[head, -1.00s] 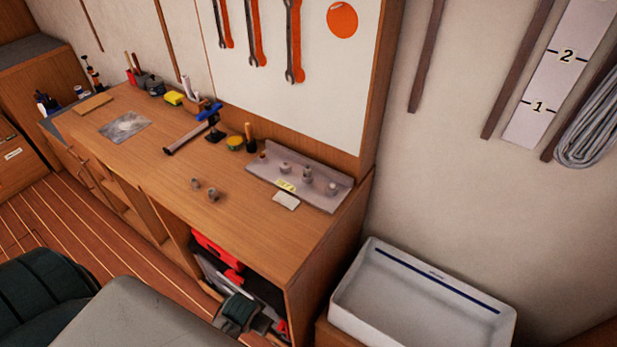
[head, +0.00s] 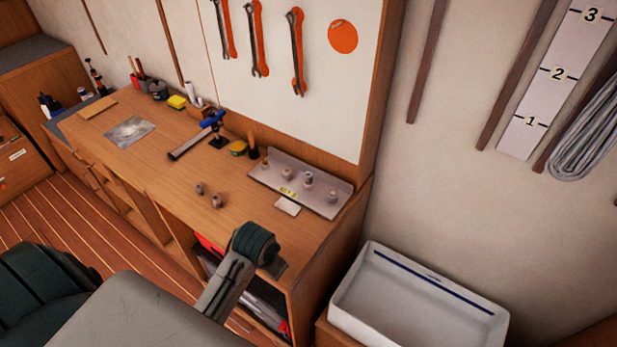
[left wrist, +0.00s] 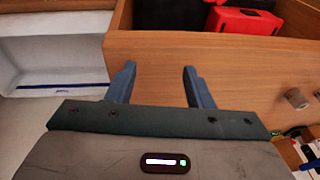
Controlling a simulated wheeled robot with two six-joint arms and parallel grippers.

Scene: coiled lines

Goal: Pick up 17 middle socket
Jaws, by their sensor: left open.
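Two loose grey sockets stand on the bench top: a left one (head: 199,188) and a right one (head: 216,201). Several more are on the grey tray at the back right, including a middle socket (head: 308,180) between a left one (head: 287,173) and a right one (head: 332,195). No size marks are legible. My left gripper (left wrist: 160,68) is open and empty near the bench's front edge. A grey socket (left wrist: 295,98) shows right of its fingers in the left wrist view. In the head view my arm hides part of the bench front. My right gripper is not in view.
The grey tray (head: 340,207) has a yellow label and a pale card (head: 287,206) in front. A white basin (head: 415,308) stands right of the bench. Red cases (left wrist: 245,22) fill the shelf below.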

